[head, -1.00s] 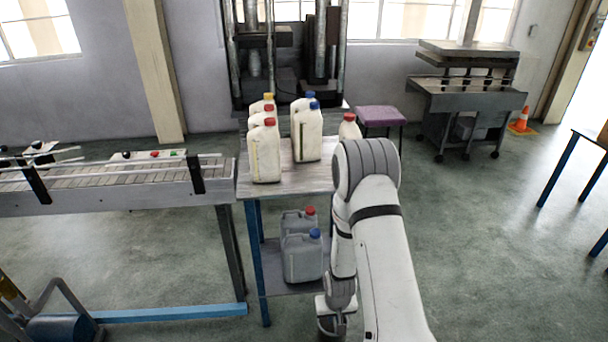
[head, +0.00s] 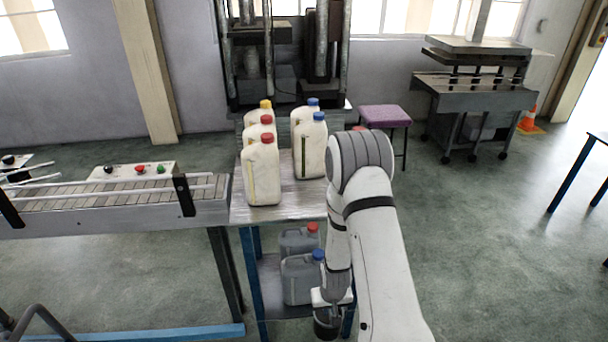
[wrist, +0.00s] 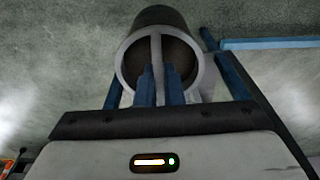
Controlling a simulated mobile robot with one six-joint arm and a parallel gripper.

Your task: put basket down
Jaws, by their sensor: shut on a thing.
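The basket (wrist: 155,17) is a dark round container with a pale rim and a bar across its open end, seen in the wrist view. My gripper (wrist: 160,82) has its blue fingers shut on that bar. The basket hangs over the grey-green floor. In the head view a dark round shape, which looks like the basket (head: 327,323), is low in front of the table's right front leg, at the end of my arm. The fingers are hidden there. I cannot tell the gap between the basket and the floor.
A table (head: 280,206) holds several white jugs (head: 262,172); grey jugs (head: 300,280) stand on its lower shelf (head: 268,290). A conveyor (head: 120,212) is to the left. A purple stool (head: 385,116) stands behind. Open floor (head: 480,240) lies to the right.

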